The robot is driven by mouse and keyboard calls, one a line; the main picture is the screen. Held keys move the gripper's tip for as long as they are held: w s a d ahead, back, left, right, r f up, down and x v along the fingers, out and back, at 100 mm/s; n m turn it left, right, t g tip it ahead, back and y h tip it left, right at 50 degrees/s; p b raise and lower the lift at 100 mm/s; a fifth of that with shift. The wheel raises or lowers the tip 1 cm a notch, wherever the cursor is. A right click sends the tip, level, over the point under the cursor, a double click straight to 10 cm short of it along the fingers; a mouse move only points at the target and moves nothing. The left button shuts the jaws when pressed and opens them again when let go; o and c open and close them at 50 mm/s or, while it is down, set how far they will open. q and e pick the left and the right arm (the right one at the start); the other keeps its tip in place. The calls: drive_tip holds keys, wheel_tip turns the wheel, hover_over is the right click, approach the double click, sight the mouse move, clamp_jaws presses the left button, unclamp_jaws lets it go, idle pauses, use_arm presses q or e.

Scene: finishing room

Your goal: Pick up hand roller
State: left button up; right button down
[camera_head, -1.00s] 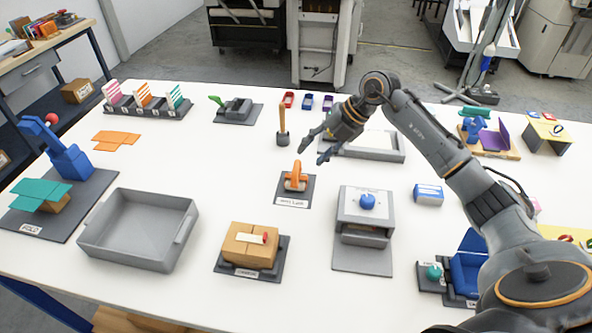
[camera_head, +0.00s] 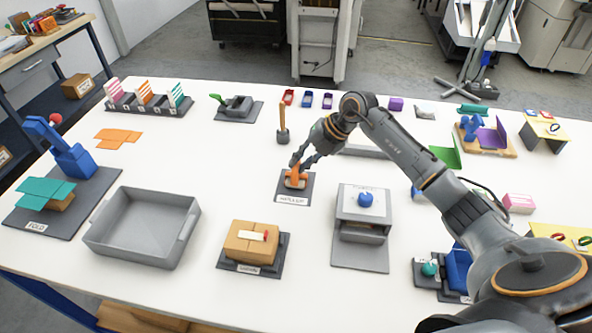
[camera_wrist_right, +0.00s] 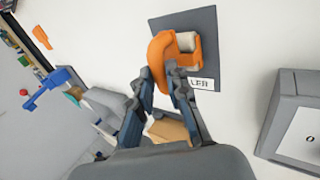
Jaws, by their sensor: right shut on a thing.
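The hand roller (camera_head: 296,180) has an orange handle and frame and sits on a dark grey mat (camera_head: 283,193) with a white label. It also shows in the right wrist view (camera_wrist_right: 160,52), with a pale cylinder in its frame. My right gripper (camera_head: 299,162) reaches down from above and is shut on the orange handle; in the right wrist view its two fingers (camera_wrist_right: 165,82) close around the handle's end. The roller still appears to be on its mat. The gripper hides part of the handle. My left gripper is not in view.
A grey press-like box with a blue knob (camera_head: 367,199) stands to the right of the mat. A cardboard box (camera_head: 251,240) and an empty grey tray (camera_head: 142,225) are nearer the front. An upright wooden-handled tool (camera_head: 283,123) stands just behind.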

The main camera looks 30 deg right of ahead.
drive_tip(key=shift+r, duration=0.15)
drive_tip(key=shift+r, duration=0.2)
wheel_tip(320, 180, up, 2)
drive_tip(key=shift+w+d+r+b, duration=0.1)
drive_tip(key=shift+b, duration=0.9)
drive_tip(key=s+a+r+b, duration=0.1)
drive_tip(key=s+r+b, duration=0.3)
drive_tip(key=s+r, duration=0.6)
drive_tip(key=shift+s+a, duration=0.25)
drive_tip(key=shift+s, duration=1.85)
drive_tip(key=shift+r, duration=0.1)
